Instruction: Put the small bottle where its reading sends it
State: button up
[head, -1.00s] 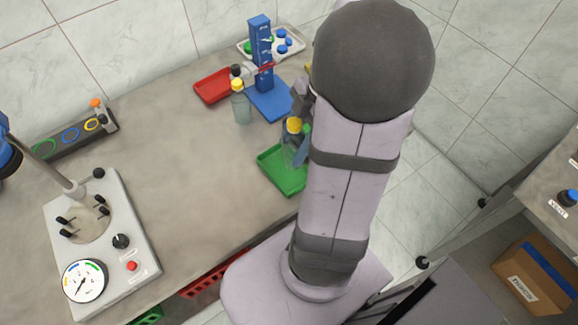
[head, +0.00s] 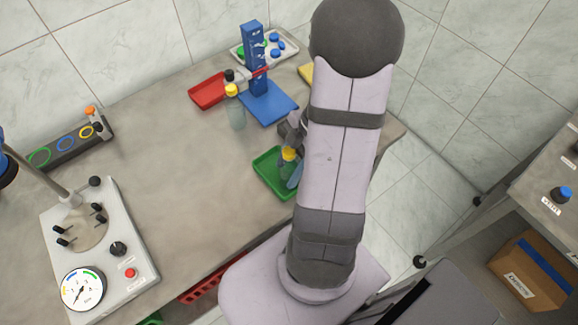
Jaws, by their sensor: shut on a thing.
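A small clear bottle with a yellow cap (head: 288,155) is at the right part of the green tray (head: 262,178). My gripper (head: 294,172) is at this bottle, shut on it, and is partly hidden by my own arm. The bottle looks upright and low in the tray; I cannot tell whether its base touches the tray floor. A blue height gauge (head: 253,62) on a flat blue base (head: 270,108) stands farther back, with a red pointer arm.
A red tray (head: 205,93) lies left of the gauge, and a yellow tray (head: 306,73) shows partly behind my arm. A machine with a dial (head: 82,287) stands front left. The middle left of the bench is clear.

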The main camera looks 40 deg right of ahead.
jog(key=shift+f, duration=0.1)
jog(key=o, duration=1.4)
jog(key=shift+c, duration=0.2)
jog(key=shift+r, duration=0.2)
jog(key=shift+d+r, duration=0.2)
jog(key=shift+r, duration=0.05)
jog(key=b+v, duration=0.1)
jog(key=v, duration=1)
jog(key=shift+r, duration=0.2)
jog(key=shift+s+a, duration=0.1)
